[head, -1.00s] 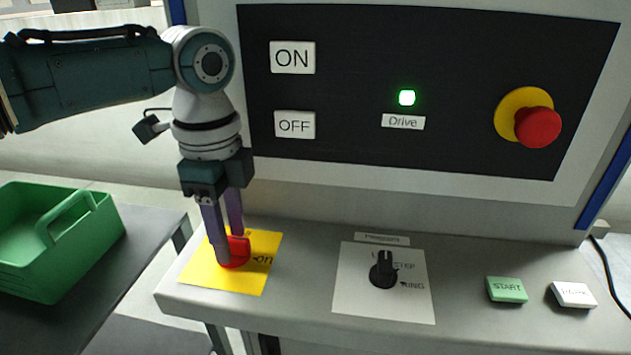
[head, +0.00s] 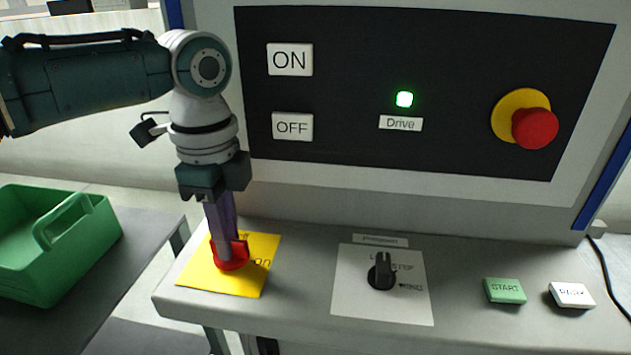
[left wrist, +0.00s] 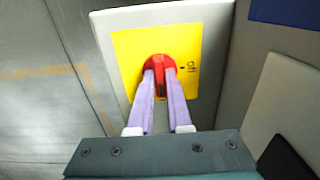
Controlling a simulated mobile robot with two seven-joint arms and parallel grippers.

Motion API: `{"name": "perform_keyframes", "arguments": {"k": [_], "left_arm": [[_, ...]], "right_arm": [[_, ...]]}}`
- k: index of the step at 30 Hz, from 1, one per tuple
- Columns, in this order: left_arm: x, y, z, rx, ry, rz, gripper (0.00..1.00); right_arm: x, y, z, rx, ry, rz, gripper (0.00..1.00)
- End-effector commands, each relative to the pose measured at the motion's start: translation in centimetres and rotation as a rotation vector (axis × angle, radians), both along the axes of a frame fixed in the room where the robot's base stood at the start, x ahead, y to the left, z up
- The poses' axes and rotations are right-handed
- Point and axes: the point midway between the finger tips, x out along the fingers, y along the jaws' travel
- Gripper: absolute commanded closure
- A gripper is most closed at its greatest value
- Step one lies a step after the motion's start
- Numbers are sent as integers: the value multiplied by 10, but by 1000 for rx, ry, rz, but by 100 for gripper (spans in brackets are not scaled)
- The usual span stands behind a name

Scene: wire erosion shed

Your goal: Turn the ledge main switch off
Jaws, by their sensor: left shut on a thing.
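The ledge main switch is a red rotary handle (head: 231,264) on a yellow plate (head: 199,277) at the left end of the grey ledge. The plate has an "ON" mark to the right of the handle and a partly hidden mark behind it. My left gripper (head: 228,249) points down and is shut on the red handle. In the left wrist view, its two purple fingers (left wrist: 159,82) stand on either side of the handle's grip (left wrist: 158,67). The fingers hide part of the handle in the head view. My right gripper is not in view.
A black selector knob (head: 382,271) on a white plate, a green START button (head: 505,291) and a white button (head: 572,295) sit along the ledge. The upright panel (head: 350,60) behind has a lit green Drive lamp (head: 404,99). A green crate (head: 95,245) stands left.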

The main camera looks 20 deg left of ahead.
Motion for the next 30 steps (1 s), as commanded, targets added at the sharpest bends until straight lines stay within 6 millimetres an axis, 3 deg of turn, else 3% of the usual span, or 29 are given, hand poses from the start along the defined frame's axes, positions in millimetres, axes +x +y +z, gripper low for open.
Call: {"name": "perform_keyframes", "arguments": {"k": [14, 30], "left_arm": [[0, -1, 3, -4, 2, 100, 100], [0, -2, 4, -5, 3, 576, 100]], "right_arm": [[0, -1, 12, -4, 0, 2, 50], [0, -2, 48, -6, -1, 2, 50]]}}
